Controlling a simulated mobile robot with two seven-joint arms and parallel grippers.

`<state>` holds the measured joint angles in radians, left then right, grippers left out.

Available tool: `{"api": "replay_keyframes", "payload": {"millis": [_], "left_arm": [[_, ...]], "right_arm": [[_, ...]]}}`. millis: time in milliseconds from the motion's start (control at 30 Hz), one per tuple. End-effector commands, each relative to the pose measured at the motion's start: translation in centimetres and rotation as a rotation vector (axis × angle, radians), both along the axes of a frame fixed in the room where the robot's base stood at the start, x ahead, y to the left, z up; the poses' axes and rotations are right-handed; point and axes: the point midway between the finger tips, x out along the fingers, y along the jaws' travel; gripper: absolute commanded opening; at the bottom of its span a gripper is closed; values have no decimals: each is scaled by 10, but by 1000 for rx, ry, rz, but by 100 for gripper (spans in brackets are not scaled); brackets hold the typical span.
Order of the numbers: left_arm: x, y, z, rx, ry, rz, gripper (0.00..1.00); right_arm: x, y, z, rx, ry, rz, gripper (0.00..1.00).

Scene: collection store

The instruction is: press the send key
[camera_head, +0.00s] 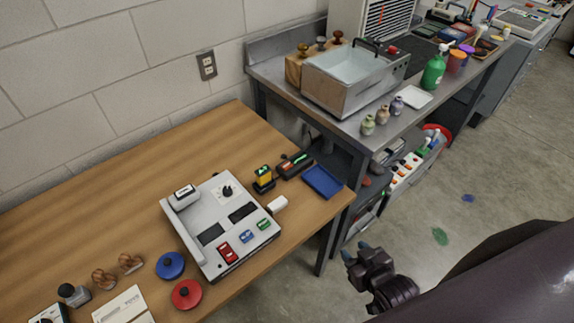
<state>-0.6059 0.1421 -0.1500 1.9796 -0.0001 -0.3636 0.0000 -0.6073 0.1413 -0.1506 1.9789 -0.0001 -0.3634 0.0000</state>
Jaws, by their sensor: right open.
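A white desk console (217,223) lies on the wooden table. It has a dial (227,191), two dark panels, and a row of coloured keys near its front edge: a red key (227,251), a blue key (246,237) and a green key (263,224). The key labels are too small to read, so I cannot tell which is the send key. My right gripper (357,252) is open and empty, over the floor to the right of the table and apart from the console. My left gripper is not in view.
On the wooden table (120,187) lie a blue tray (322,181), a red disc (186,294), a blue disc (170,265) and a yellow handheld device (263,179). A metal bench (345,124) with a tub (350,80) stands behind. The floor beside the table is mostly clear.

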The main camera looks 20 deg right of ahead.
Motion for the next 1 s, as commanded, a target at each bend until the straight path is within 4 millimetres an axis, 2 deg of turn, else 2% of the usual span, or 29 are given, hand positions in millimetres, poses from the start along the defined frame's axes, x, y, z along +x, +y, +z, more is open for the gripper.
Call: {"api": "replay_keyframes", "payload": {"millis": [267,533,1000], "left_arm": [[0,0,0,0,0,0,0],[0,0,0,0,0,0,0],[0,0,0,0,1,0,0]], "right_arm": [[0,0,0,0,0,0,40],[0,0,0,0,0,0,0],[0,0,0,0,-1,-1,0]]}}
